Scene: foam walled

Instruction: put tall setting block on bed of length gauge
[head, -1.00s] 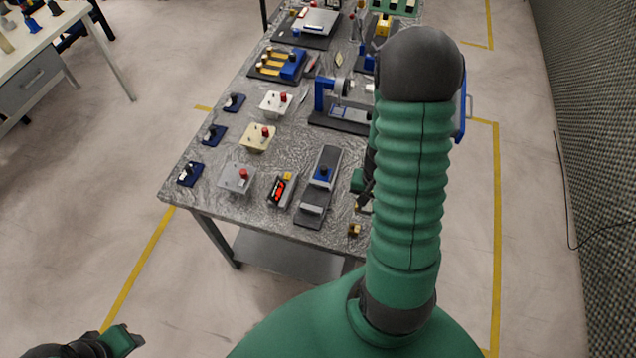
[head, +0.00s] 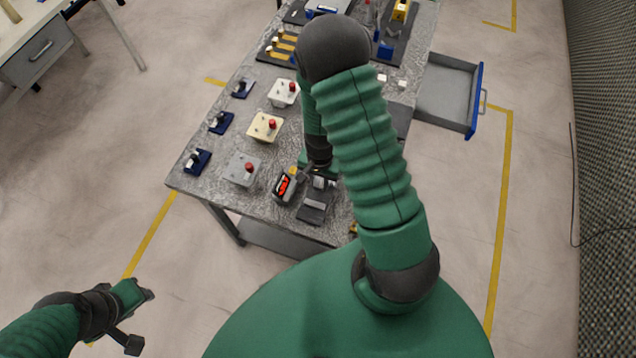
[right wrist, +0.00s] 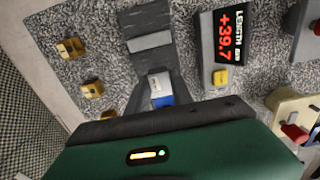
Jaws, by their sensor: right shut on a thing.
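The length gauge has a dark bed (head: 312,211) near the table's front edge, with a red-lit display (head: 285,186) beside it. In the right wrist view the display (right wrist: 230,36) reads +39.7. A blue slide with a pale face (right wrist: 162,90) sits on the bed, right at my right gripper (head: 320,168). Several small brown setting blocks (right wrist: 70,48) stand on the table beside the gauge; I cannot tell which is tall.
Grey (head: 243,169), yellow (head: 265,127) and white (head: 284,92) boxes with red knobs stand left of the gauge. Small dark blue stands (head: 198,161) line the left edge. An open drawer (head: 447,92) juts out at the table's right side.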

